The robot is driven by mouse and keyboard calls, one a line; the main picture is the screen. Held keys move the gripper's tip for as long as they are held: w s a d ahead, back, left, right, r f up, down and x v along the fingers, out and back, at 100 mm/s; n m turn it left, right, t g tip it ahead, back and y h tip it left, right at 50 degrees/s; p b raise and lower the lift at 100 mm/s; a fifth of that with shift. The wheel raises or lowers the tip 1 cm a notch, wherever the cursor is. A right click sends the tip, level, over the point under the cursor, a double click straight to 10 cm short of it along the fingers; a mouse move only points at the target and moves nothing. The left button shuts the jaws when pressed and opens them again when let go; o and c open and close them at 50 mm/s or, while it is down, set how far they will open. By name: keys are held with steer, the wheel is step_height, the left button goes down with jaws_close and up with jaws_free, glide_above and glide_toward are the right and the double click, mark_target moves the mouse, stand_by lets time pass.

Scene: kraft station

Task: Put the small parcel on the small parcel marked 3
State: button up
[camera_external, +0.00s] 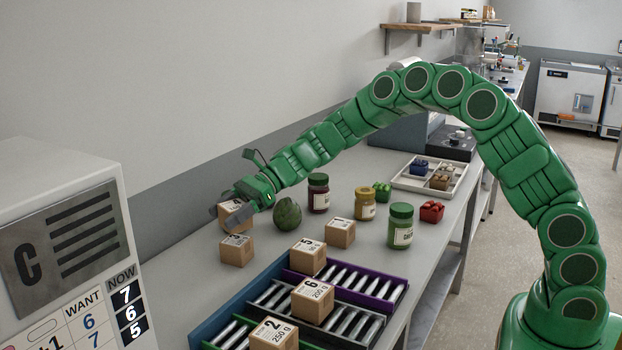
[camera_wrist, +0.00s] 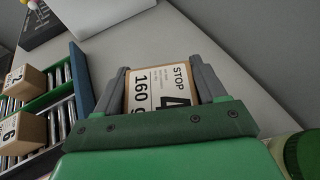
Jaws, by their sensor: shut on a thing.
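My gripper (camera_external: 238,210) is shut on a small brown parcel (camera_external: 236,217) at the far left end of the table. In the wrist view the held parcel (camera_wrist: 158,90) sits between the two grey fingers (camera_wrist: 163,88), its label reading STOP 4, 160 g. Another small parcel (camera_external: 236,252) stands on the table just in front of it; its mark looks like a 3 but is small. I cannot tell whether the held parcel touches the table. A small parcel marked 1 (camera_external: 340,233) stands further right.
A dark green round object (camera_external: 288,214) stands close right of my gripper, with jars (camera_external: 318,193) beyond. Parcels marked 5 (camera_external: 308,259), 6 (camera_external: 312,300) and 2 (camera_external: 273,336) sit on roller lanes (camera_external: 350,290) in front. A divided tray (camera_external: 430,178) stands behind.

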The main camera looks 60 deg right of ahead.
mark_target(224, 228)
steer(key=shift+w+f, duration=0.2)
steer(key=shift+f, duration=1.55)
steer(key=o, duration=1.1)
steer(key=shift+f, duration=0.1)
steer(key=shift+o, duration=0.2)
